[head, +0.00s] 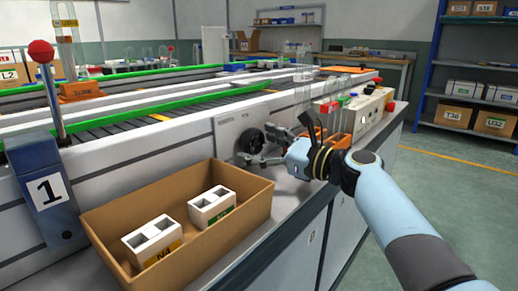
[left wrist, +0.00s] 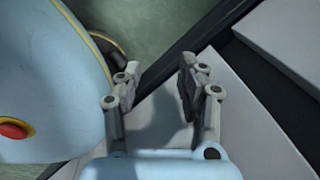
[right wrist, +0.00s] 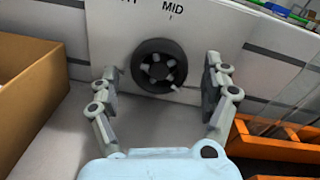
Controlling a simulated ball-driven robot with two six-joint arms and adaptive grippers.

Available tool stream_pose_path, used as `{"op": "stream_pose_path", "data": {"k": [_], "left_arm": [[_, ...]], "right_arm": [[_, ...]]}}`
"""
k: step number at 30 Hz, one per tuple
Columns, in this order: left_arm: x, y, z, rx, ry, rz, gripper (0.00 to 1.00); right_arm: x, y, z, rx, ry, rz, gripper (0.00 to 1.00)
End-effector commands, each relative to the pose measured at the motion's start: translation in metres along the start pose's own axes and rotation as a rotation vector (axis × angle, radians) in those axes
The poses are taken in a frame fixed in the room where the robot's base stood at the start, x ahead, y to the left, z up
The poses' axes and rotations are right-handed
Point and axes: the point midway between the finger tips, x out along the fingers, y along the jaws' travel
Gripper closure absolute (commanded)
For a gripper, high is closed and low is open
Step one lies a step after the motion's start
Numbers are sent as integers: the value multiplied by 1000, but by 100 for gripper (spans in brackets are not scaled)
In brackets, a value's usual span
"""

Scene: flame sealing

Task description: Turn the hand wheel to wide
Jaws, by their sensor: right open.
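The hand wheel (head: 250,140) is a dark round wheel on the pale front panel of the conveyor. In the right wrist view the hand wheel (right wrist: 158,67) shows pale spokes and a pale tip at its lower right. The label MID (right wrist: 173,8) stands above it; another label to its left is cut off at the top edge. My right gripper (head: 261,148) is open in front of the wheel. In its wrist view the right gripper (right wrist: 161,77) has one finger on each side of the wheel, apparently not touching it. My left gripper (left wrist: 158,83) is open and empty, outside the head view.
A cardboard box (head: 92,218) with two white blocks stands left of the wheel. An orange bin (head: 339,140) stands right of it, near my right gripper.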

Motion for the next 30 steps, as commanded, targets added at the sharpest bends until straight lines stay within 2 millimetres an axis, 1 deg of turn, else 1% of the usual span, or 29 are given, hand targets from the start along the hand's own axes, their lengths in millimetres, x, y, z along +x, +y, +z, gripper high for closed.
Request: {"op": "stream_pose_path", "data": {"k": [4, 10, 23, 30], "left_arm": [[1, -2, 7, 2, -15, -2, 60], [0, -4, 6, 2, -12, -4, 60], [1, -4, 0, 2, -2, -5, 60], [1, -4, 0, 2, -2, -5, 60]], "right_arm": [[6, 0, 0, 0, 0, 0, 19], [5, 0, 1, 0, 0, 0, 19], [5, 0, 0, 0, 0, 0, 75], [5, 0, 0, -23, 1, 0, 76]]}}
